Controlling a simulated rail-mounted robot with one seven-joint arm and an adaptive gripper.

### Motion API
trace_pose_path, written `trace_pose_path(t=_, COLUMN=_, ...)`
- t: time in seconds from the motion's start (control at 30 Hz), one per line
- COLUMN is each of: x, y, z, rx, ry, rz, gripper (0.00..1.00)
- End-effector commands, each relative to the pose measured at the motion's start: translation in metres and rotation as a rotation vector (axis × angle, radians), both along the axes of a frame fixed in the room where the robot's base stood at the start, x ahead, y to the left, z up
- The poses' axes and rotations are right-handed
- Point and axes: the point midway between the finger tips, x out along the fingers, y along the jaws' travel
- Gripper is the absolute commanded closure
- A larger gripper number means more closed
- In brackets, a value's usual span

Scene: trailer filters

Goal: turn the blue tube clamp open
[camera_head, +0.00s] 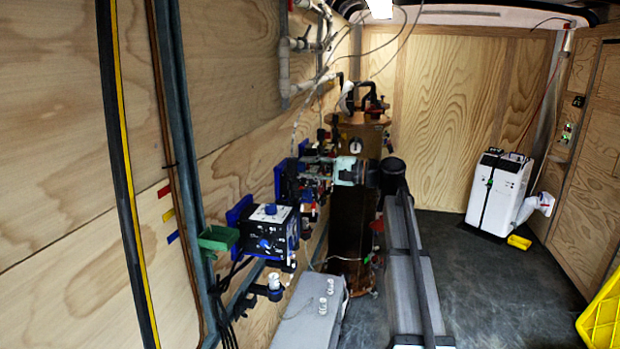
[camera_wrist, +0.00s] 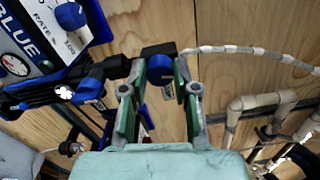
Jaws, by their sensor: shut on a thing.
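The blue tube clamp (camera_wrist: 160,66) is a small blue and dark piece between my fingers in the wrist view. A pale, banded tube (camera_wrist: 235,50) runs to the right from beside it. My gripper (camera_wrist: 160,76) is shut on the clamp, with one green-grey finger on each side of it. The fingers hide its sides. In the head view my gripper (camera_head: 327,161) reaches left into the crowded fittings along the wooden wall, and the clamp cannot be told apart there.
A control box with blue knobs (camera_head: 267,229) stands left of my gripper; its blue label panel (camera_wrist: 35,30) shows at upper left in the wrist view. Black fittings with a blue knob (camera_wrist: 88,88) lie close left. Pale pipes (camera_wrist: 245,110) run at right. Open floor (camera_head: 465,280) lies right.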

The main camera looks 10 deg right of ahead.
Motion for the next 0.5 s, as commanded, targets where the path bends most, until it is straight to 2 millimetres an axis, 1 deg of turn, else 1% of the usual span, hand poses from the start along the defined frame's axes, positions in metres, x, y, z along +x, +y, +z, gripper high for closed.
trace_pose_path(t=0.03, x=0.0008, y=0.0002, z=-0.0033, rx=-0.014, ry=-0.03, rz=0.0, gripper=1.0)
trace_pose_path(t=0.2, x=0.0006, y=0.0002, z=-0.0024, rx=-0.055, ry=-0.11, rz=0.0, gripper=1.0)
trace_pose_path(t=0.5, x=0.0003, y=0.0003, z=-0.0006, rx=-0.088, ry=-0.175, rz=0.0, gripper=1.0)
